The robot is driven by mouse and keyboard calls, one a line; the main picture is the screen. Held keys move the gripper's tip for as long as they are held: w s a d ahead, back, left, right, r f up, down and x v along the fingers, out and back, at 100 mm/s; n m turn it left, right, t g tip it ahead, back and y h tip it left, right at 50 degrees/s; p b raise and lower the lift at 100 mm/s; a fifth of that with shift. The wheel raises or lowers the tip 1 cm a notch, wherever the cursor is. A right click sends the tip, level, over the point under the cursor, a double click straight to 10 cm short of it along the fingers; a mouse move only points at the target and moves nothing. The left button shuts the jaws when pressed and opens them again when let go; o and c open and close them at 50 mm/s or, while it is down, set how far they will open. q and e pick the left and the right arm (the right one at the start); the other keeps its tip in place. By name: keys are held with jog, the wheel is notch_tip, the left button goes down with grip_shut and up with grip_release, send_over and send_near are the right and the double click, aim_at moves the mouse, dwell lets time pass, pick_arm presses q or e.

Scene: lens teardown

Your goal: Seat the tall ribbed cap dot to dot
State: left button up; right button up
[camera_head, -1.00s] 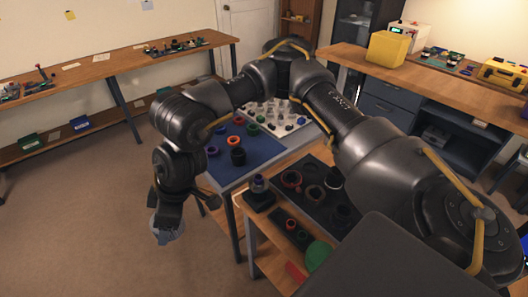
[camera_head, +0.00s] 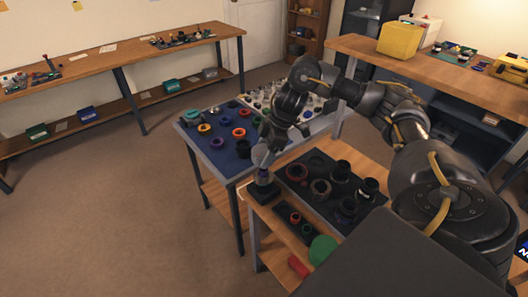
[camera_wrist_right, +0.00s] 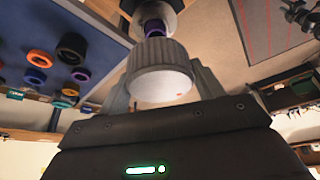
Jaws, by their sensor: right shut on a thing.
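My right gripper (camera_head: 262,158) is shut on a pale grey ribbed cap, held above a small dark stand (camera_head: 262,194) at the near table's left corner. In the right wrist view the cap (camera_wrist_right: 160,75) sits between the two fingers (camera_wrist_right: 160,85), its smooth flat face toward the camera with a small reddish mark. Beyond it in that view is a purple-ringed barrel (camera_wrist_right: 154,27), which also shows on the stand in the head view (camera_head: 264,177). Whether cap and barrel touch, and how any dots line up, I cannot tell. My left gripper is not in view.
A dark tray (camera_head: 322,213) with several black rings lies right of the stand. A smaller tray (camera_head: 283,211), a green disc (camera_head: 323,249) and a red piece (camera_head: 298,266) lie nearer. A blue mat (camera_head: 215,158) with coloured rings is behind, to the left.

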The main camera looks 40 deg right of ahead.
aim_at(260, 169)
jog(key=shift+a+f+b, duration=0.15)
jog(key=shift+f+b, duration=0.25)
jog(key=shift+b, duration=0.1)
notch_tip(260, 169, down, 4)
jog(key=b, duration=0.4)
jog(key=shift+r, duration=0.1)
jog(key=shift+f+b, duration=0.3)
jog(key=shift+f, duration=0.4)
jog(key=shift+p, duration=0.65)
dwell(0.4)
jog(key=shift+f+p, duration=0.6)
jog(key=shift+f, duration=0.2)
dwell(1.6)
